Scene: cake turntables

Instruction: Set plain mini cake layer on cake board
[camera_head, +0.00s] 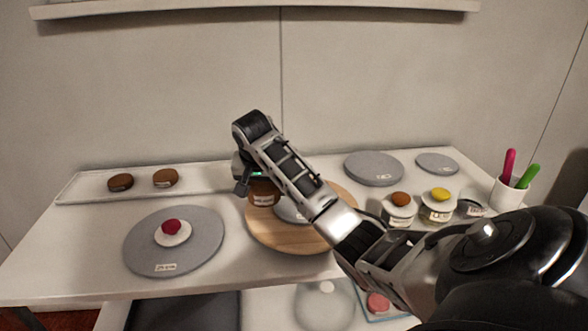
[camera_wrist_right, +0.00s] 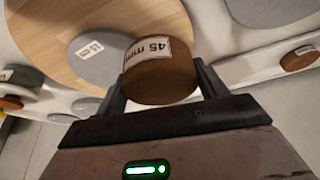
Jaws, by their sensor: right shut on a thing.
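My right gripper (camera_head: 252,188) is shut on a plain brown mini cake layer (camera_head: 263,194) with a white label. In the right wrist view the label on this layer (camera_wrist_right: 160,77) reads 45 mm, and the gripper's fingers (camera_wrist_right: 160,92) are on either side of it. The layer is over the left part of a round wooden turntable (camera_head: 262,236). A small grey disc, seemingly the cake board (camera_wrist_right: 92,62), lies on the wood beside the held layer and is partly hidden by my arm in the head view. My left gripper is not in view.
Two brown layers (camera_head: 165,178) lie on a white tray (camera_head: 90,190). A grey disc (camera_head: 205,240) at left bears a white piece with a red berry. Grey discs (camera_head: 373,168), topped jars (camera_head: 398,208) and a pen cup (camera_head: 509,195) stand at right.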

